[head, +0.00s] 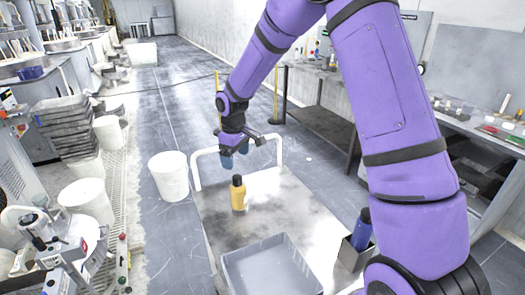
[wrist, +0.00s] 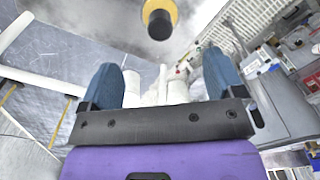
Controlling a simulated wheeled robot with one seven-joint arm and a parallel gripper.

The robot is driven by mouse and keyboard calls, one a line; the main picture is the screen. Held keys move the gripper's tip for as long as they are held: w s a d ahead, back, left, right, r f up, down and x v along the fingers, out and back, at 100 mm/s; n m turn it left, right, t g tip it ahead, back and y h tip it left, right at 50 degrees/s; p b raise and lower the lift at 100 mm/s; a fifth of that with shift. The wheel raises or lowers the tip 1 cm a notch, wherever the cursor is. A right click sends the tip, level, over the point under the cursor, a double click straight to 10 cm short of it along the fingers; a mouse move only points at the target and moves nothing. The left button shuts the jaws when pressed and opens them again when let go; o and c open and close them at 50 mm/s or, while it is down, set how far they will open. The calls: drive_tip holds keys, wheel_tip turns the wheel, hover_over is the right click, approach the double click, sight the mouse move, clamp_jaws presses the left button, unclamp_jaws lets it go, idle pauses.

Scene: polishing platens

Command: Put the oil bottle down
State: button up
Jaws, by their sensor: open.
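The oil bottle (head: 238,196) is yellow with a black cap and stands upright on a metal cart top (head: 275,205). In the wrist view the bottle (wrist: 171,12) shows at the top edge, seen from above, beyond the fingertips. My gripper (head: 233,155) has blue fingers and is above the cart, behind the bottle and apart from it. In the wrist view my gripper (wrist: 163,75) has its fingers spread wide with nothing held between them.
A grey tray (head: 270,268) sits at the cart's near end. A dark blue bottle (head: 361,230) stands in a small holder at the right. A white rail (head: 196,170) rises at the cart's far edge. A white bucket (head: 170,176) stands on the floor to the left.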

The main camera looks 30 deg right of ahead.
drive_tip(key=s+d+r+m+t, duration=0.1)
drive_tip(key=s+d+r+m, duration=0.1)
drive_tip(key=s+r, duration=0.65)
drive_tip(key=s+d+r+m+t, duration=0.1)
drive_tip(key=s+d+r+m, duration=0.1)
drive_tip(key=s+r, duration=0.65)
drive_tip(key=s+d+r+m+t, duration=0.1)
drive_tip(key=s+r, duration=0.3)
drive_tip(key=s, duration=0.5)
drive_tip(key=s+d+r+m+t, duration=0.2)
drive_tip(key=s+r, duration=0.2)
drive_tip(key=s, duration=0.6)
drive_tip(key=shift+m, duration=0.4)
drive_tip(key=shift+o, duration=0.3)
